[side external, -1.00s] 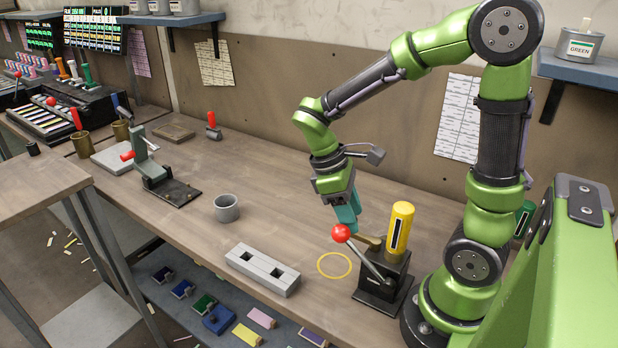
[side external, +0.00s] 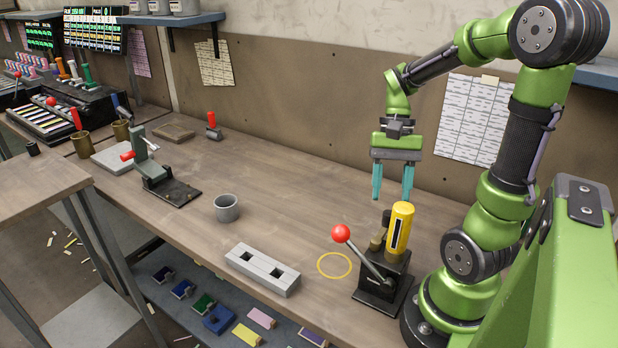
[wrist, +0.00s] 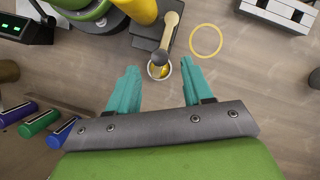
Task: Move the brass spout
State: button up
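The brass spout (wrist: 167,38) sticks out from the black dispenser base (side external: 385,278), beside its yellow cylinder (side external: 400,230). In the wrist view its rounded end lies over the edge of a small round rim with yellow inside (wrist: 158,71). In the side view the spout (side external: 378,241) is partly hidden and points toward the back of the bench. My gripper (side external: 392,195) is open and empty, pointing down above the bench behind the dispenser. In the wrist view its teal fingers (wrist: 158,78) are spread apart, with the spout's end just beyond the gap between them.
A red-knobbed lever (side external: 341,234) rises from the dispenser's front. A yellow ring mark (side external: 334,265) lies on bare bench to its left. A grey block with two holes (side external: 262,269) and a grey cup (side external: 227,208) stand further left. The bench's back middle is clear.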

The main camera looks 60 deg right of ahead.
jog(key=v, duration=1.3)
jog(key=w+a+f+n+t+h, duration=0.4)
jog(key=a+f+n+t, duration=0.1)
jog(key=a, duration=0.2)
jog(key=a+n+t+y, duration=0.2)
jog(key=a+n+t, duration=0.2)
jog(key=a, duration=0.7)
jog(key=d+m+g+h, duration=0.2)
jog(key=d+m+g, duration=0.15)
jog(key=d, duration=0.65)
jog(key=s+d+r+m+g+y, duration=0.3)
jog(key=s+d+r+m+g, duration=0.1)
jog(key=d, duration=0.4)
jog(key=shift+d+r+m+g+y, duration=0.2)
jog(key=shift+r+m+g+y, duration=0.1)
jog(key=shift+m+g, duration=0.45)
